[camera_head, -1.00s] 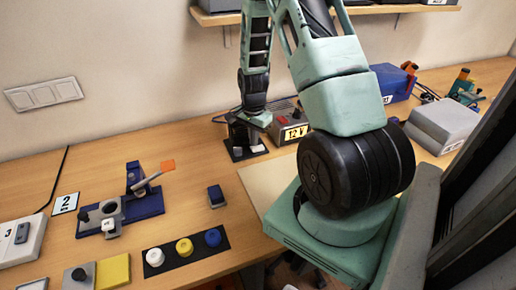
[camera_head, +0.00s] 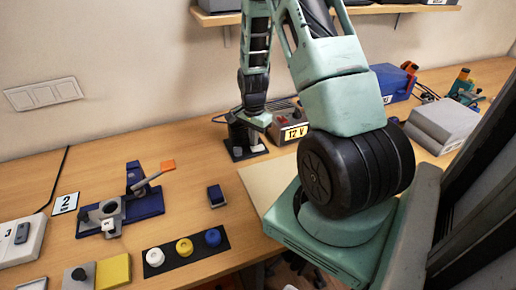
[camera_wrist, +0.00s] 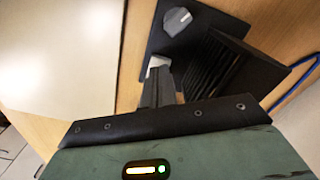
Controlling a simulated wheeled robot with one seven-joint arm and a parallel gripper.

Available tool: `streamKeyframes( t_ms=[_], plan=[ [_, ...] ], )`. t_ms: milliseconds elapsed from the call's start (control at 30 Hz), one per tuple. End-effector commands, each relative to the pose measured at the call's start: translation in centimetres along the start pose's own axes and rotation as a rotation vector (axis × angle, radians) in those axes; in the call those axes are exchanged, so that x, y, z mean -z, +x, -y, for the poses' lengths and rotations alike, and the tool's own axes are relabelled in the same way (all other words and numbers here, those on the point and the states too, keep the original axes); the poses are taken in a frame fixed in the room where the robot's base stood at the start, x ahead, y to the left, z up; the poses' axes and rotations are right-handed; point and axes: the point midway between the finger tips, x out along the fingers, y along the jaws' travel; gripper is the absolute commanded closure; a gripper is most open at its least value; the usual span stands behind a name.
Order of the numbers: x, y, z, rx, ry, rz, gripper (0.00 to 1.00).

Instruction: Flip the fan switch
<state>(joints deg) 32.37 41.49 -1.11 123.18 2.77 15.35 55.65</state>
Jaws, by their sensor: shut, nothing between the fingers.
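A dark plate (camera_head: 236,156) lies on the table under my gripper at the middle of the head view. In the wrist view this plate (camera_wrist: 158,38) carries a round grey knob (camera_wrist: 178,20) and a black ribbed housing (camera_wrist: 225,68), which looks like the fan unit. My gripper (camera_wrist: 158,72) is shut and empty, pointing down at the plate beside the housing. A small pale piece (camera_wrist: 155,62) shows at the fingertips and may be the switch lever. I cannot tell whether the fingers touch it or which way it is tipped.
A 12 V supply (camera_head: 289,128) stands close to the right of my gripper. A blue cable (camera_wrist: 295,80) runs beside the housing. A pale mat (camera_head: 265,180) lies in front. A button strip (camera_head: 187,250) and a blue fixture (camera_head: 145,205) stand left.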

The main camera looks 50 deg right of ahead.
Motion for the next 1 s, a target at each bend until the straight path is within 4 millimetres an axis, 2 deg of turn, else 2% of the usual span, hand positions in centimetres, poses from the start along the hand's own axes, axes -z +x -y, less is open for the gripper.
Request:
streamKeyframes(
  t_ms=[1000],
  plan=[
    [0.0,1.5,0.0,0.0,0.0,0.0,1.0]
  ],
)
